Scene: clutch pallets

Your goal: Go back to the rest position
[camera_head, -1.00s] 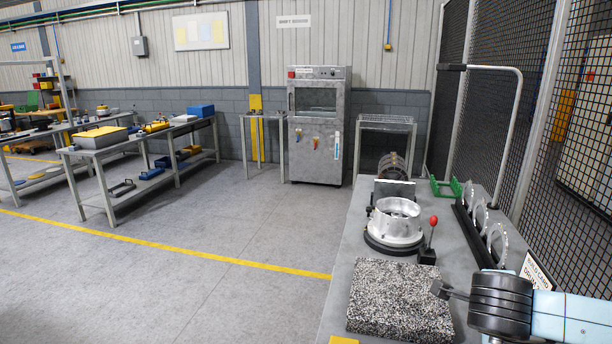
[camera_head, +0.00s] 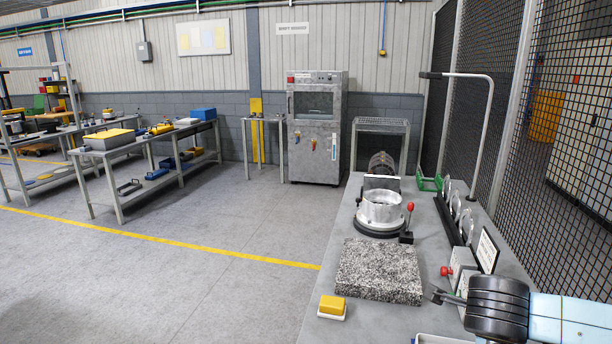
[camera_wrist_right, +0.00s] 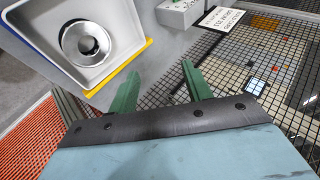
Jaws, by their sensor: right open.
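My right arm comes in from the right edge of the head view. Its gripper (camera_head: 441,297) hangs over the right side of the grey workbench (camera_head: 318,318), apart from the speckled stone slab (camera_head: 378,270) to its left. In the right wrist view my right gripper (camera_wrist_right: 160,82) has its two green fingers spread with nothing between them. My left gripper is not in view.
A pale bin (camera_wrist_right: 45,22) holding a metal ring part (camera_wrist_right: 86,43) lies close to the right fingers. A metal housing (camera_head: 382,207), red-knobbed lever (camera_head: 409,222), yellow block (camera_head: 332,304) and upright signs (camera_head: 487,251) crowd the bench. Mesh fencing (camera_head: 555,150) stands right; open floor lies left.

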